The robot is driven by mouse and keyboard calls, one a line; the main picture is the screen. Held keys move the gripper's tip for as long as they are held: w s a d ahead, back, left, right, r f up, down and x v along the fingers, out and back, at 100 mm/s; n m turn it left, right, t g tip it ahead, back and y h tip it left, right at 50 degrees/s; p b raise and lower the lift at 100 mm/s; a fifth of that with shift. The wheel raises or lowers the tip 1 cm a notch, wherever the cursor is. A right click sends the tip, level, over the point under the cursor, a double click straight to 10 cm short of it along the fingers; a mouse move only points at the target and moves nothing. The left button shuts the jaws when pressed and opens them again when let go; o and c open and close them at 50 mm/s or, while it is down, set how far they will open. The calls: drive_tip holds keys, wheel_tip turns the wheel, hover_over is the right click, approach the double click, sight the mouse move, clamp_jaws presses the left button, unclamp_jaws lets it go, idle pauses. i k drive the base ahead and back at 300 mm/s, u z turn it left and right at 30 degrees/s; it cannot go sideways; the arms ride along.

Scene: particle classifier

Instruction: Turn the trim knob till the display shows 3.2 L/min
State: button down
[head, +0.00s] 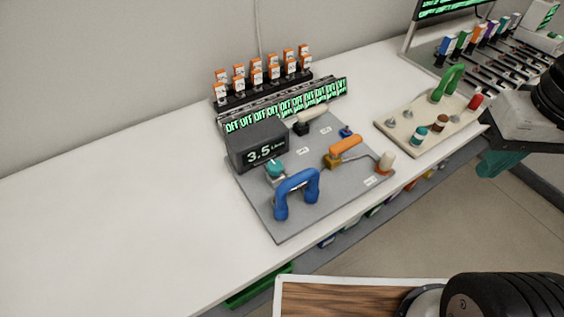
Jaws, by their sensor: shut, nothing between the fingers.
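The display (263,152) is a dark box at the back left of a grey panel (285,225), and it reads 3.5. A teal knob (275,166) stands just in front of it. A small blue knob (346,132) sits near the panel's back right edge. The labels are too small to read, so I cannot tell for certain which is the trim knob. My gripper (492,167) is at the right edge of the view, with teal fingers shut and empty. It is right of the panel and apart from every knob, and its upper part is cut off.
A blue handle (297,188) rises at the panel's front, and an orange lever (345,147) is right of centre. A cream board (395,136) with several pegs and a green handle stands to the right. The white table (110,230) is clear on the left.

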sight(274, 167)
drive_tip(key=z, duration=0.55)
drive_tip(key=k, duration=1.3)
drive_tip(key=u, duration=0.2)
drive_tip(key=i, duration=0.85)
drive_tip(key=u, duration=0.4)
